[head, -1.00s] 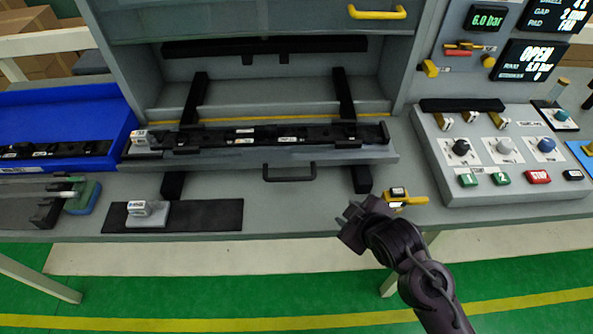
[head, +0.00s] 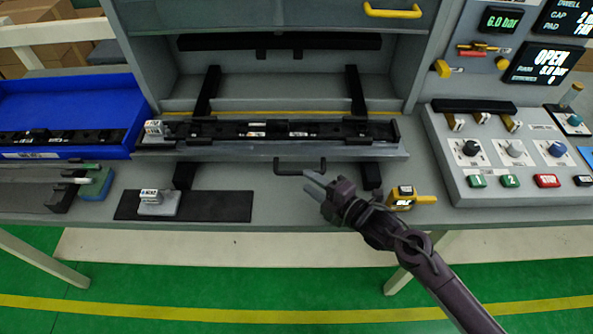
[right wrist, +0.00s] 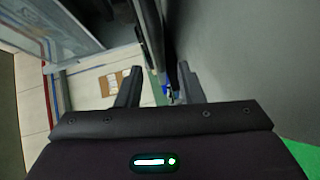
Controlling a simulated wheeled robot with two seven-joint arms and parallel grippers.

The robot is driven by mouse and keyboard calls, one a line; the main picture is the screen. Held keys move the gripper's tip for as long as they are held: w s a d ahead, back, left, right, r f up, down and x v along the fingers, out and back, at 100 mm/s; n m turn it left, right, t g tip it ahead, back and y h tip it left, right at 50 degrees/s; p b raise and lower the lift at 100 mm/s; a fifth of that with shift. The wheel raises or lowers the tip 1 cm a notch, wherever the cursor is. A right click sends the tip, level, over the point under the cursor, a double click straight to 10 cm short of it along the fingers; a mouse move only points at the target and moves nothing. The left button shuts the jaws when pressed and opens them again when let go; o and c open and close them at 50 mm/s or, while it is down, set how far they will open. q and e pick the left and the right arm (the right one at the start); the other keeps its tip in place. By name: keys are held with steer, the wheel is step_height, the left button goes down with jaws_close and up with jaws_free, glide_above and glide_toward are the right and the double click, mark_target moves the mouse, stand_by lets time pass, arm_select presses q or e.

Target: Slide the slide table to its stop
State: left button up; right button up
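The slide table (head: 225,156) is a grey tray on two black rails, pulled part way out of the grey press housing. It carries a long black trim strip (head: 340,131) and a small white-labelled block (head: 155,128) at its left end. A black U-shaped handle (head: 300,160) sticks out from its front edge. My right gripper (head: 312,181) is just in front of the handle, near its right half. Its fingers stand apart in the right wrist view (right wrist: 158,88), with dark bars beyond them. Contact with the handle cannot be told. My left gripper is not in view.
A control box (head: 500,150) with knobs and buttons stands at the right. A yellow-black device (head: 405,197) lies near the bench's front edge, beside my right arm. A black mat (head: 220,206) with a labelled block and a blue bin (head: 75,105) are at the left.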

mark_target(296, 173)
steer(key=p+x, duration=0.1)
steer(key=x, duration=0.4)
steer(key=shift+w+a, duration=0.25)
steer(key=shift+w, duration=0.05)
jaws_close()
steer(key=shift+f, duration=0.1)
